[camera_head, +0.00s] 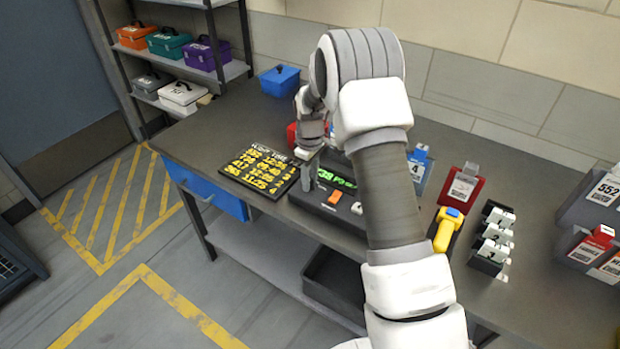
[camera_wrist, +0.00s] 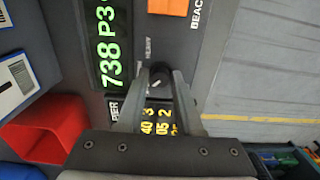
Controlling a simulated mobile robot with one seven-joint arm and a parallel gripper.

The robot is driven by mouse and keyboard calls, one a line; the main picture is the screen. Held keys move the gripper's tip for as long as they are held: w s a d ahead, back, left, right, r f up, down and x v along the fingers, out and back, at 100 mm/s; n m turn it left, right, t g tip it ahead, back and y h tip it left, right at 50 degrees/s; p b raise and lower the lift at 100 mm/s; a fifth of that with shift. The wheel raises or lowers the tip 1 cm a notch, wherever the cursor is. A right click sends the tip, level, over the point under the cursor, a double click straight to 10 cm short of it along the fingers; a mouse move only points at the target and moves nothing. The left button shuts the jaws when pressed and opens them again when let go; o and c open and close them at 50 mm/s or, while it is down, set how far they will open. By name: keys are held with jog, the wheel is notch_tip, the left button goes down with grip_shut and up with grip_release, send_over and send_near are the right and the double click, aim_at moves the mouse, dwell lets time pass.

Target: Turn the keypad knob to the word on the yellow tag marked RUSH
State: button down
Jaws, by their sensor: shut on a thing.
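The dark keypad (camera_head: 326,212) lies near the table's front edge, with a green display (camera_head: 337,180) and an orange button (camera_head: 335,197). In the wrist view the display (camera_wrist: 108,45) reads "738 P3" and part is cut off. My gripper (camera_head: 308,182) points down at the keypad's left end. In the wrist view my gripper (camera_wrist: 161,82) is shut on the dark round knob (camera_wrist: 160,74), which has a light mark. Small words stand around it; one looks like "HEAVY", others are partly hidden. I cannot make out a yellow tag marked RUSH.
A black board with yellow figures (camera_head: 259,168) lies left of the keypad. A yellow scanner (camera_head: 446,230), a red tag holder (camera_head: 461,187) and numbered black blocks (camera_head: 493,240) stand to the right. A blue box (camera_head: 280,80) is behind. My arm hides the table's middle.

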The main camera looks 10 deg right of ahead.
jog(key=shift+m, duration=0.3)
jog(key=m+b, duration=0.1)
jog(key=m, duration=0.3)
jog(key=shift+m, duration=2.1)
jog(key=c, duration=0.6)
grip_release()
jog(key=shift+o, duration=0.2)
jog(key=shift+r, duration=0.1)
notch_tip(320, 180, up, 17)
jog(key=shift+p, duration=0.45)
